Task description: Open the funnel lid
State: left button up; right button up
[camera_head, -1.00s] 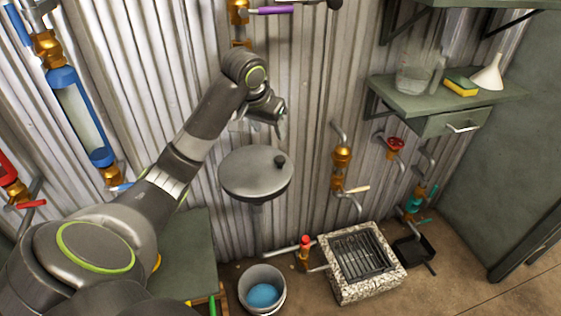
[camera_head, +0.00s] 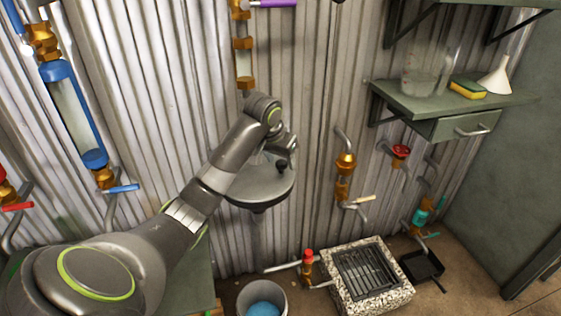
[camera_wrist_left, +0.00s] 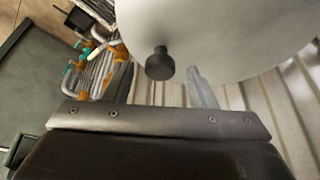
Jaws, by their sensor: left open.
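The funnel lid (camera_head: 258,188) is a round grey disc on a funnel by the corrugated wall. It looks closed, with a dark knob (camera_head: 282,164) near its right edge. My left gripper (camera_head: 284,147) is over the lid, close to the knob, and open. In the left wrist view the pale lid (camera_wrist_left: 225,30) fills the top and the knob (camera_wrist_left: 160,65) shows between the two open fingers (camera_wrist_left: 158,85). I cannot tell whether the fingers touch the knob. My arm hides the left part of the lid. My right gripper is out of view.
A bucket (camera_head: 243,301) with blue contents stands below the funnel. A stone-rimmed grate (camera_head: 400,296) is to its right. Pipes with valves line the wall, one with a gold body (camera_head: 345,164). A shelf (camera_head: 445,103) holds a beaker, a sponge and a white funnel.

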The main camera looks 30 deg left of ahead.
pick_arm(q)
jog(key=shift+w+f, duration=0.1)
jog(key=shift+f, duration=0.15)
grip_shut()
